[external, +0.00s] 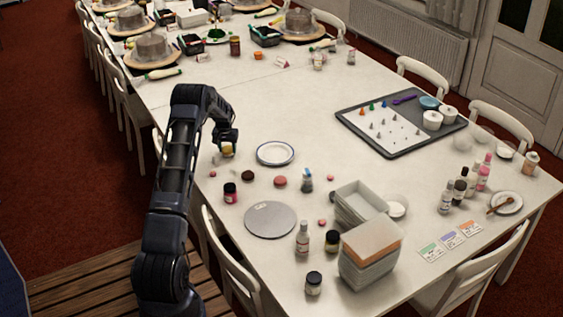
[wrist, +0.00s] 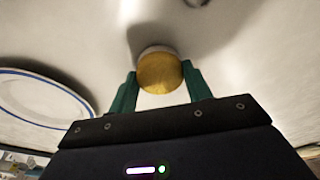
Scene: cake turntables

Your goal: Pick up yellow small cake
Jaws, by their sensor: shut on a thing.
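The small yellow cake (wrist: 160,72) is round and sits between the two green fingertips of my gripper (wrist: 160,85) in the wrist view. My gripper is shut on it. In the external view my gripper (external: 227,150) is low over the table's left side, and the cake (external: 228,150) shows as a small yellow patch under it, partly hidden by the fingers. I cannot tell whether the cake touches the table.
A blue-rimmed white plate (external: 275,153) lies just right of my gripper. A grey tray (external: 352,125) is farther right. Clear table (external: 290,100) lies beyond.

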